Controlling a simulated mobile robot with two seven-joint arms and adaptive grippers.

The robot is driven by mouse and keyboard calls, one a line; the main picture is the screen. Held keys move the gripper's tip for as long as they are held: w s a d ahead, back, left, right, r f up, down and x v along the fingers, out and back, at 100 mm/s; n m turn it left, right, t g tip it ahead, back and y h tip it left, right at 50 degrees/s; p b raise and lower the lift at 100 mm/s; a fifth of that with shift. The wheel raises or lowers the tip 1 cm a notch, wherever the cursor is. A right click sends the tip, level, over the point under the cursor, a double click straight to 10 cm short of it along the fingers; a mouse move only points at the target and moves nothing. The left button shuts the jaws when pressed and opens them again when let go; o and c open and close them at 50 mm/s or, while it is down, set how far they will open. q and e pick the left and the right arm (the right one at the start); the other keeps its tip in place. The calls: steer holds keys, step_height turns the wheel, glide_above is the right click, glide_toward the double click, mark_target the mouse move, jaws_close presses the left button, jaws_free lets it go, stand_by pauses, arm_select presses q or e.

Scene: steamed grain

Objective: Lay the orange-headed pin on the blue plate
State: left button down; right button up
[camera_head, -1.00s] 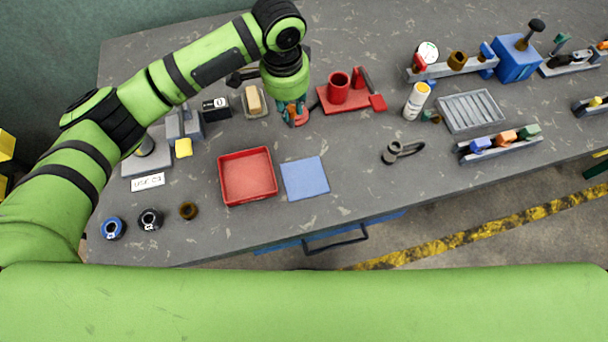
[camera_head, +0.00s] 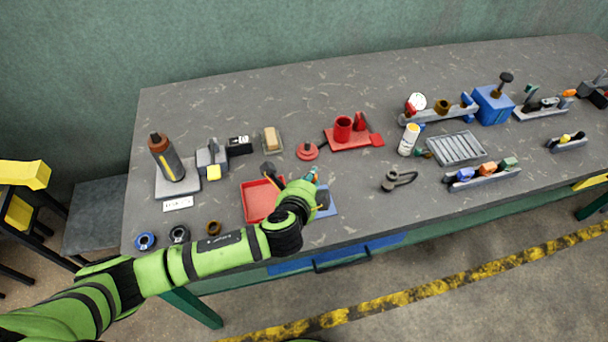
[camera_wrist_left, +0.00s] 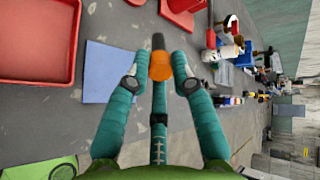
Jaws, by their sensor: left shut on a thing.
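The orange-headed pin (camera_wrist_left: 160,67) shows between my left gripper's fingertips (camera_wrist_left: 159,82) in the left wrist view, with a dark end pointing away from the hand. My left gripper (camera_head: 312,174) is shut on it; in the head view the pin is mostly hidden by the fingers and wrist. The blue plate (camera_head: 327,208) lies on the bench, partly covered by my wrist, with the fingertips by its far edge. In the left wrist view the blue plate (camera_wrist_left: 106,75) lies left of the fingers. I cannot tell the pin's height above it. My right gripper is not in view.
A red tray (camera_head: 254,207) stands left of the plate. A round red base (camera_head: 307,151) and a red fixture (camera_head: 347,138) are behind it. A dark looped tool (camera_head: 398,181) lies to the right. Bare bench lies between the plate and that tool.

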arm_select(q)
steer(key=shift+s+d+r+m+h, duration=0.15)
steer(key=shift+s+m+h, duration=0.05)
steer(key=shift+s, duration=0.25)
steer(key=shift+s+d+r+m+h, duration=0.15)
steer(key=shift+s+m+h, duration=0.05)
steer(key=shift+s, duration=0.2)
steer(key=f+b, duration=0.5)
steer(key=shift+w+f, duration=0.25)
steer(key=shift+f+b, duration=1.3)
steer(key=shift+f, duration=0.35)
steer(key=c, duration=1)
jaws_free()
